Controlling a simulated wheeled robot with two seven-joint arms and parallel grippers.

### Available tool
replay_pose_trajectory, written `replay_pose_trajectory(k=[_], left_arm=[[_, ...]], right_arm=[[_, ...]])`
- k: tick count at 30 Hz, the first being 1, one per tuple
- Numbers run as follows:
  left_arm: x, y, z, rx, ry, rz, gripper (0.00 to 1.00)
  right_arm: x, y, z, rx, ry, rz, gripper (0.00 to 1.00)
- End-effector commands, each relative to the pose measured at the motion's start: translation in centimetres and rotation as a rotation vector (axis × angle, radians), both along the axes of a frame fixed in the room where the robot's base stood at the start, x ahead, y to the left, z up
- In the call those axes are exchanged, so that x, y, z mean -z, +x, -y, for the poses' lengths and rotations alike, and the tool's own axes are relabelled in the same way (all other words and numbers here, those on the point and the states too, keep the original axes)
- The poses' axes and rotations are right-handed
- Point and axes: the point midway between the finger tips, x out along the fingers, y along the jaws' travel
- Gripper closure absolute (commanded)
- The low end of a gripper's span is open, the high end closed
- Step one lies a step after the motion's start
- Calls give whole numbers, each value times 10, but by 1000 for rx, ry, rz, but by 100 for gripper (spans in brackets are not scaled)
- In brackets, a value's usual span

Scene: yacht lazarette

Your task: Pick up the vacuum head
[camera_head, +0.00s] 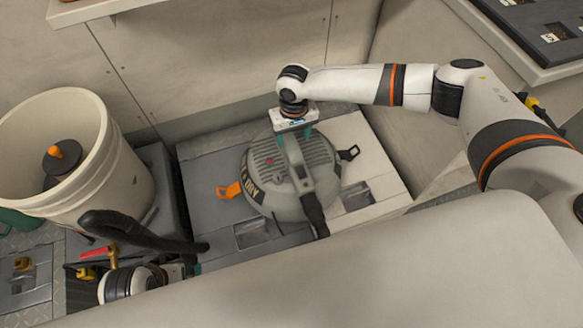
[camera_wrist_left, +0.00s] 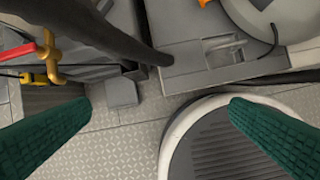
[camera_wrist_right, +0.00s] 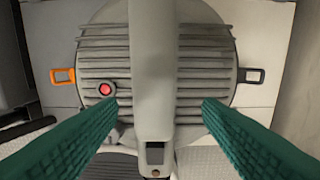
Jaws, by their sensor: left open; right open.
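The vacuum head (camera_head: 262,172) is a grey, ribbed, round cover with a thick handle across its top, a red button, an orange latch at left and a black latch at right. It sits on a grey deck locker top. My right gripper (camera_head: 294,132) is open above it. In the right wrist view the fingers of this gripper (camera_wrist_right: 160,105) are on either side of the handle (camera_wrist_right: 152,60), with gaps on both sides. My left gripper (camera_head: 194,270) is low at the left; its open fingers (camera_wrist_left: 160,105) show in the left wrist view with nothing between them.
A white bucket (camera_head: 125,185) holding a dark item with an orange knob stands at left. A dark hose (camera_head: 150,236) and a red-handled valve (camera_head: 97,252) are near my left gripper. A wall (camera_head: 230,60) stands behind; a counter (camera_head: 535,70) is at upper right.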

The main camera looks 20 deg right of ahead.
Motion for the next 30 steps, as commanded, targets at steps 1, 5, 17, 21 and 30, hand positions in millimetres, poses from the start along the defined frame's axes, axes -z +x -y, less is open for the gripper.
replay_pose_trajectory(k=[1,5,17,21,30], left_arm=[[-6,-1,0,0,0,8,0],[-27,-8,-1,-1,-1,19,0],[-35,-12,-2,-2,-1,22,0],[-35,-12,-2,-2,-1,22,0],[-35,-12,-2,-2,-1,22,0]], right_arm=[[8,0,-1,-1,-1,0,40],[22,-1,-5,-1,-1,0,40],[45,-1,-6,0,0,0,40],[45,-1,-6,0,0,0,48],[45,-1,-6,0,0,0,97]])
